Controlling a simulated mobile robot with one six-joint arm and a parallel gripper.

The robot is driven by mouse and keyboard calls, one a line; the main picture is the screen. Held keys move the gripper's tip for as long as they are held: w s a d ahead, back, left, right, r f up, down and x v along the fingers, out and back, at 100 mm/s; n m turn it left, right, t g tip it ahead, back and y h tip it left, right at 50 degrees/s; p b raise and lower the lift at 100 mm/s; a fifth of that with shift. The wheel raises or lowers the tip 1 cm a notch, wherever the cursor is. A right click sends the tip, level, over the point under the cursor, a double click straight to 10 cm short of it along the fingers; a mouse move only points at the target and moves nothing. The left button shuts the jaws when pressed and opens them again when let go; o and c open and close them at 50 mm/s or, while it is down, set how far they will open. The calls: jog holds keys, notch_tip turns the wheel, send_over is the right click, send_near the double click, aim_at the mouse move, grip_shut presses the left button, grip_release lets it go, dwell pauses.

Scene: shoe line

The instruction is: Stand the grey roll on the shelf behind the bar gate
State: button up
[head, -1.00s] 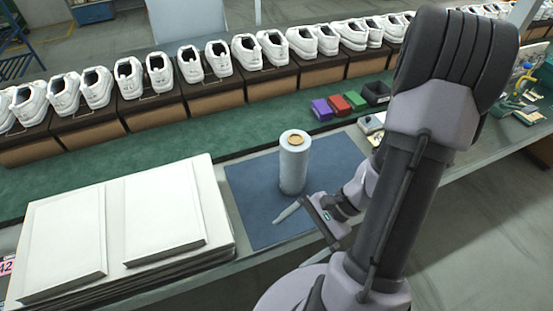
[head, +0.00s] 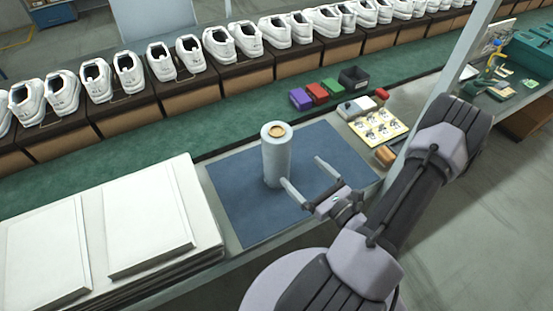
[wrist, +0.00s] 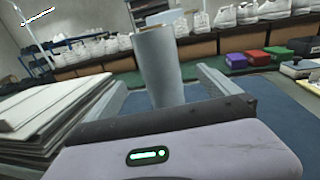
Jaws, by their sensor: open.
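The grey roll (head: 276,158) stands upright on the blue mat (head: 240,215), with a brown core showing at its top. My gripper (head: 306,176) is open and low over the mat, just to the right of and nearer than the roll. One fingertip looks close to the roll's lower side; I cannot tell if they touch. In the wrist view the roll (wrist: 158,68) stands ahead between the two spread fingers, nearer the left one, and its base is hidden behind my gripper.
Stacked white panels (head: 95,230) lie left of the mat. Purple, red and green boxes (head: 318,93) and a black bin (head: 353,76) stand behind it. A tray of small parts (head: 378,127) lies to the right, beside a grey post (head: 440,90). White shoes line the back.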

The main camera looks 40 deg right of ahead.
aim_at(277, 148)
jog(key=w, duration=0.4)
jog(key=w+b, duration=0.1)
jog(key=w, duration=0.3)
jog(key=w+b, duration=0.1)
jog(key=w, duration=0.3)
jog(key=shift+w+d, duration=0.35)
jog(key=shift+w, duration=0.05)
jog(key=c, duration=2)
